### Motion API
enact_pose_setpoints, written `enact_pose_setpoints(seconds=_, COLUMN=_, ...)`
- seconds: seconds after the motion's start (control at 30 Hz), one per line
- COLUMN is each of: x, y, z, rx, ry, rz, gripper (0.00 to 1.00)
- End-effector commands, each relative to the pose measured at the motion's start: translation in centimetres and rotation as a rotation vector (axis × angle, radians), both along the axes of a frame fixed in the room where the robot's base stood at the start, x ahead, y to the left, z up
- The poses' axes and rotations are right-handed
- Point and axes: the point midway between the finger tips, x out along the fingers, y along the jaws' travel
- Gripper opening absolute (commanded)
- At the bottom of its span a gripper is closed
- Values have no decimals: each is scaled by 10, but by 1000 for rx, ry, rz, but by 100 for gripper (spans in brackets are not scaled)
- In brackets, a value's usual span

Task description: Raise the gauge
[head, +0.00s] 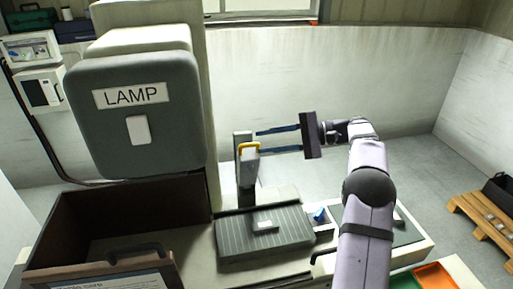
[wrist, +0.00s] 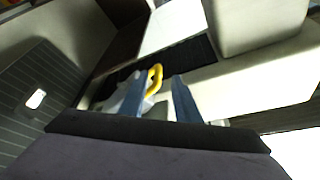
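A grey upright fixture with a yellow handle (head: 249,147) stands behind the ribbed dark plate; it seems to be the gauge, though no marking on it is readable. The yellow handle also shows in the wrist view (wrist: 155,80), between the blue fingers. My gripper (head: 257,142) comes in from the right with its two blue fingers apart, one higher and one lower in the head view. The fingertips (wrist: 157,78) are at or close to the handle. I cannot tell whether either finger touches it.
A large grey housing marked LAMP (head: 138,115) stands at the left, above an open brown box (head: 60,225). The ribbed plate (head: 240,246) carries a small light block. A small tray with a blue item (head: 320,214) sits beside it. A wooden pallet (head: 480,225) lies at the far right.

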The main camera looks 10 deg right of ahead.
Motion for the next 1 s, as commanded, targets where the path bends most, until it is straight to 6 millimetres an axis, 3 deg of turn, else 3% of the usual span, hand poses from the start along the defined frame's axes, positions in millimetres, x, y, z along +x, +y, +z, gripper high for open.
enact_pose_setpoints(seconds=0.2, x=-7, y=-15, z=3, rx=1, ry=0, rz=3, gripper=29)
enact_pose_setpoints(seconds=0.63, x=-9, y=-15, z=5, rx=-4, ry=5, rz=9, gripper=29)
enact_pose_setpoints(seconds=0.87, x=-33, y=12, z=-4, rx=-101, ry=73, rz=85, gripper=29)
enact_pose_setpoints(seconds=1.0, x=-59, y=38, z=-27, rx=-231, ry=139, rz=133, gripper=29)
